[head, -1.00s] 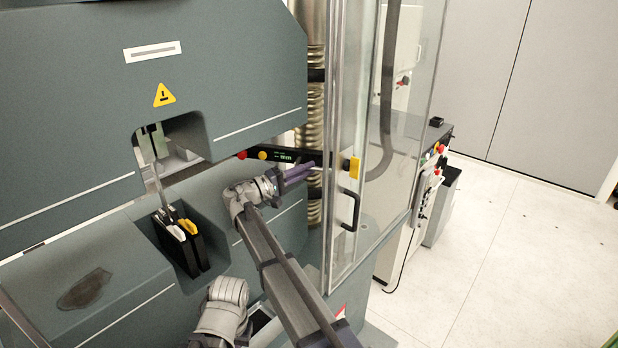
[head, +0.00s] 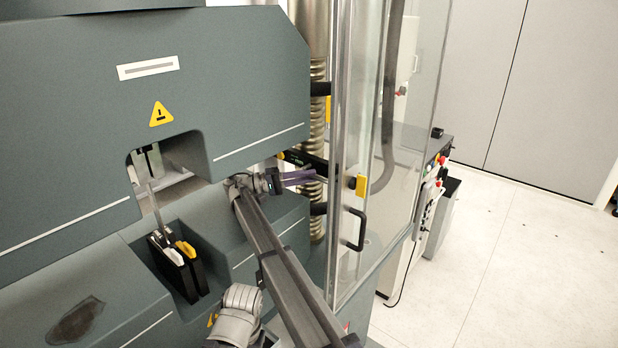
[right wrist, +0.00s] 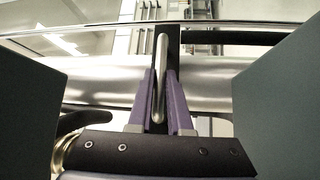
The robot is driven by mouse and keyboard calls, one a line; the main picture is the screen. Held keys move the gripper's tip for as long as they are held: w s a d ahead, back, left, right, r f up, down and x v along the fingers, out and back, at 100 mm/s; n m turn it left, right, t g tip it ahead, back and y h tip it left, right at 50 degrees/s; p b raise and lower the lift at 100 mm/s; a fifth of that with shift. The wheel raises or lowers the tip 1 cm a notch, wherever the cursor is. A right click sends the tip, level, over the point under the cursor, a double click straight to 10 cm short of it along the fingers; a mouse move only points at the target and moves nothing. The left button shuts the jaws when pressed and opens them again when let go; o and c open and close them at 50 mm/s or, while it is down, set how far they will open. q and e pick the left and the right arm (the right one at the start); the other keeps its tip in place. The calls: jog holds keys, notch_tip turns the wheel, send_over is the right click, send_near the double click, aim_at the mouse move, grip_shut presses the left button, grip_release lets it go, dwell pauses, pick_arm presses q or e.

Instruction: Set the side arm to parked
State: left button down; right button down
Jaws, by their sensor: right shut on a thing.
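My right gripper (head: 305,178), with purple fingers, is at the bar, in front of the column. In the right wrist view the fingers (right wrist: 160,92) are shut on a pale upright metal handle (right wrist: 161,50), in front of a dark bar. My right gripper and arm hide part of the side arm in the head view. I cannot tell whether it sits at a parked stop. My left gripper is not in view.
The clear guard door (head: 385,130) with its black handle (head: 356,229) stands close to the right of my gripper. The grey machine housing (head: 225,80) is at left. A black holder with tools (head: 180,265) sits in its recess. The floor (head: 510,260) at right is clear.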

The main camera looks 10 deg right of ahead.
jog(key=shift+w, duration=0.1)
jog(key=c, duration=0.8)
grip_release()
jog(key=shift+c, duration=0.2)
